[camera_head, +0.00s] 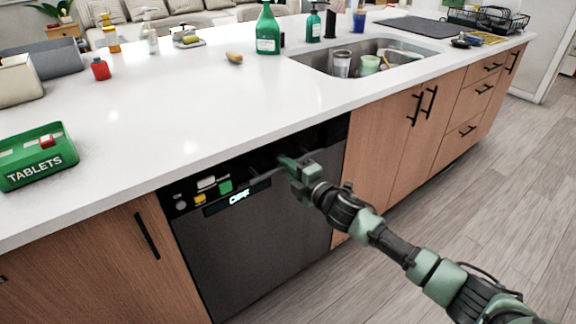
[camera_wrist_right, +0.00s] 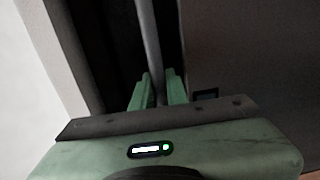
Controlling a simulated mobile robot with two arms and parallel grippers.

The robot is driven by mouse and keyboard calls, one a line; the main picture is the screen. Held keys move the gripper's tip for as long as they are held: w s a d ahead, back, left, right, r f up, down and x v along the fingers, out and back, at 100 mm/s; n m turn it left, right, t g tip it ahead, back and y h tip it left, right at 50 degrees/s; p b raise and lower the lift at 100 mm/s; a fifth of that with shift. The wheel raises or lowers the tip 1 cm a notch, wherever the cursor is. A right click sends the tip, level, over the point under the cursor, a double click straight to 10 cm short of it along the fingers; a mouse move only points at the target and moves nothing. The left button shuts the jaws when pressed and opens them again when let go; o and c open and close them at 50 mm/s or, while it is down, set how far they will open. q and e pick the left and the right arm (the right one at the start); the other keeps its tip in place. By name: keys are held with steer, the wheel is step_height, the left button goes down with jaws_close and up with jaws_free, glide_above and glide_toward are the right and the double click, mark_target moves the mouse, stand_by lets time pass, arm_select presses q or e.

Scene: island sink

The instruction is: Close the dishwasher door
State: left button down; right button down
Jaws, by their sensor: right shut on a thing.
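The dishwasher door (camera_head: 255,240) is a dark grey panel under the white counter. It looks upright and roughly in line with the wooden cabinet fronts; I cannot tell whether a small gap is left at its top. A black strip with controls and a lit display (camera_head: 239,198) runs along the top. My right gripper (camera_head: 284,162) is at the right part of this strip. In the right wrist view its fingers (camera_wrist_right: 159,90) are shut on the grey bar handle (camera_wrist_right: 148,35), which runs between them. My left gripper is out of view.
The white countertop (camera_head: 190,115) overhangs the dishwasher. It holds a green tablets box (camera_head: 38,162), bottles and a sink (camera_head: 345,62). Wooden cabinets with black handles (camera_head: 146,236) flank the dishwasher. The wood floor (camera_head: 500,165) at right is clear.

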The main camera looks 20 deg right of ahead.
steer(key=shift+w+r, duration=0.15)
steer(key=shift+r, duration=0.1)
steer(key=c, duration=1.6)
jaws_free()
steer(key=shift+c, duration=0.2)
steer(key=shift+o, duration=1.2)
steer(key=shift+w+a+f, duration=0.1)
steer(key=shift+w, duration=0.05)
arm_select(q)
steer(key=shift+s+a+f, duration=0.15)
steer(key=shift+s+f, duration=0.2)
arm_select(e)
steer(key=v, duration=0.7)
steer(key=shift+s, duration=0.3)
steer(key=shift+f, duration=0.1)
